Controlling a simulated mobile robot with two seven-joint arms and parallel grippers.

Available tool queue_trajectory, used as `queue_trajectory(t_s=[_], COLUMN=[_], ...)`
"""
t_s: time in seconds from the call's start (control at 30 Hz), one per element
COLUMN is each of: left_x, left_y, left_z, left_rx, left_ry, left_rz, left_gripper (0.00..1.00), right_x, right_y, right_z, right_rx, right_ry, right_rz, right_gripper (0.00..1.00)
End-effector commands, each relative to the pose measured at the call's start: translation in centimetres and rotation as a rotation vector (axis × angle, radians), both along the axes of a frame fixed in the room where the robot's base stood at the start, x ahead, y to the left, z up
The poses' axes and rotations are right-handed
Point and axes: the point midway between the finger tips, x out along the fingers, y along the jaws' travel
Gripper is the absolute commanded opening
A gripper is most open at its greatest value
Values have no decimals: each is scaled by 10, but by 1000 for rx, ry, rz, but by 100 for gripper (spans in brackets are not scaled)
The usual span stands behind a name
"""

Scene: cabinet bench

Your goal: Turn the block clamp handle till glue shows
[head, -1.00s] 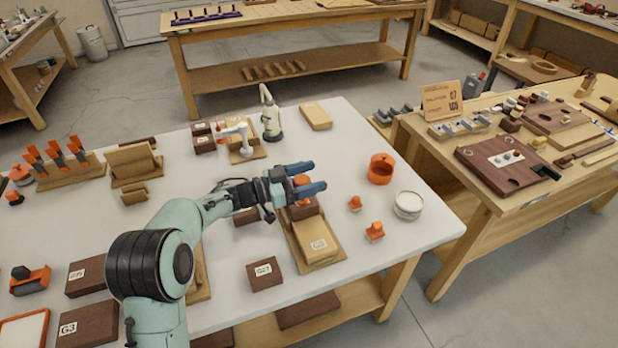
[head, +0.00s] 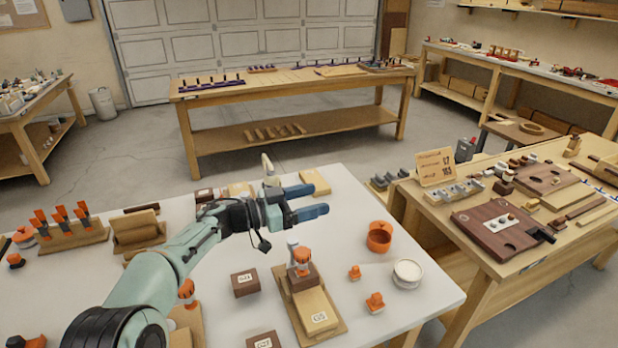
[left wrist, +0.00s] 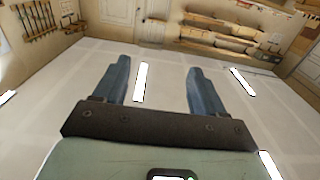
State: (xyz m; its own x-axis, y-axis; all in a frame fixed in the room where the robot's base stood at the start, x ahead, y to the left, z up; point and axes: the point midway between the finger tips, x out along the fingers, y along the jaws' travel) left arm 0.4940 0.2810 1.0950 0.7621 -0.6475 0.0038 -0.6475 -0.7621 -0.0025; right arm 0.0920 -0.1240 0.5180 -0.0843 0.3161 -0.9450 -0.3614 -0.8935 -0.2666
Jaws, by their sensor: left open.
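The block clamp (head: 304,277) stands on a wooden base marked G5 (head: 318,318) near the front of the white table. Its orange handle (head: 302,255) is upright on top of a dark block, with a grey part just behind it. I cannot make out glue at the block's seam. My left gripper (head: 318,200) is open and empty, raised above the table and beyond the handle in the picture, not touching it. In the left wrist view the two blue fingers (left wrist: 158,68) are apart with nothing between them. My right gripper is not in view.
Dark blocks marked G21 (head: 245,283) and G27 (head: 263,341) lie left of the clamp. An orange cup (head: 380,237), a white-filled round tub (head: 407,273) and small orange pieces (head: 375,303) are to its right. A wooden bench (head: 500,262) stands beyond the table's right edge.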

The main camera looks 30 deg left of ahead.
Motion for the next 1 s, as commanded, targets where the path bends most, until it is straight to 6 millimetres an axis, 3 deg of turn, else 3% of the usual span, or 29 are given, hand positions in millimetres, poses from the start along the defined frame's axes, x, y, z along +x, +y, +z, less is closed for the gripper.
queue_trajectory(t_s=[0.1,0.3,1.0], left_x=[0,0,0], left_y=[-1,-1,0], left_z=[25,42,44], left_rx=[0,0,-1], left_ry=[-3,-1,1], left_rz=[-2,-2,-1], left_gripper=[71,71,71], right_x=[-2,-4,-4], right_y=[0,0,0], right_z=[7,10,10], right_rx=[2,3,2], right_ry=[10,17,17], right_rz=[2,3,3], right_gripper=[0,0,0])
